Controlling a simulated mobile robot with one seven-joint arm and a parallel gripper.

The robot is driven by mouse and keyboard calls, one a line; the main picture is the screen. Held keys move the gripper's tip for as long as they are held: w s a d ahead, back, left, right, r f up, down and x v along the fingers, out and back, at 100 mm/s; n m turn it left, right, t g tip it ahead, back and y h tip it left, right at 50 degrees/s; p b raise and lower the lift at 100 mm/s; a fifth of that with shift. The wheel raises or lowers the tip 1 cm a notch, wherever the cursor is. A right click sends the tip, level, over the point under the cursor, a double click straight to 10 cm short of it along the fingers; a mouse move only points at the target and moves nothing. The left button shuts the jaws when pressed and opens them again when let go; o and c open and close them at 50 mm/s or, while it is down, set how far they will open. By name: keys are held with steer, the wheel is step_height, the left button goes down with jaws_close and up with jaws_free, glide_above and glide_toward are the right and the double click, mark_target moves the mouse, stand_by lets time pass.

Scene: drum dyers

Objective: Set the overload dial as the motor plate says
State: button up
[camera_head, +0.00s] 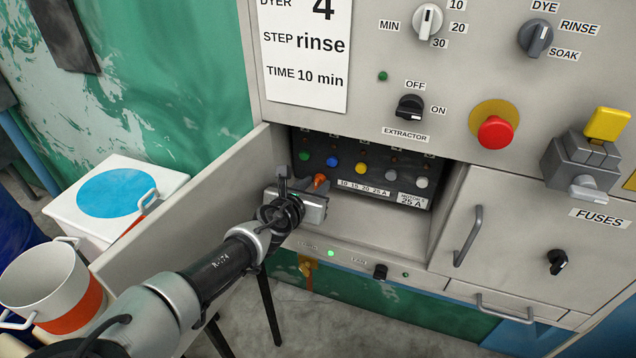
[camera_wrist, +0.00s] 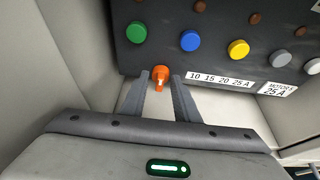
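The orange overload dial (camera_head: 320,180) sits low on the dark panel inside the open compartment. It also shows in the wrist view (camera_wrist: 161,67), with the scale strip (camera_wrist: 219,79) reading 10 15 20 25 A to its right. The motor plate (camera_wrist: 279,90) right of the strip reads 25 A in the wrist view; it shows in the head view too (camera_head: 412,199). My gripper (camera_wrist: 160,79) is open, its two fingertips on either side of the dial's lower end. I cannot tell whether they touch it. The dial's exact setting is unclear.
Green, blue, yellow, grey and white buttons (camera_wrist: 190,42) sit in a row just above the dial. The open compartment door (camera_head: 185,210) stands left of my arm. A red stop button (camera_head: 495,132), the extractor switch (camera_head: 410,108) and a fan knob (camera_head: 380,271) surround the compartment.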

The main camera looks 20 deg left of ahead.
steer(key=c, duration=0.7)
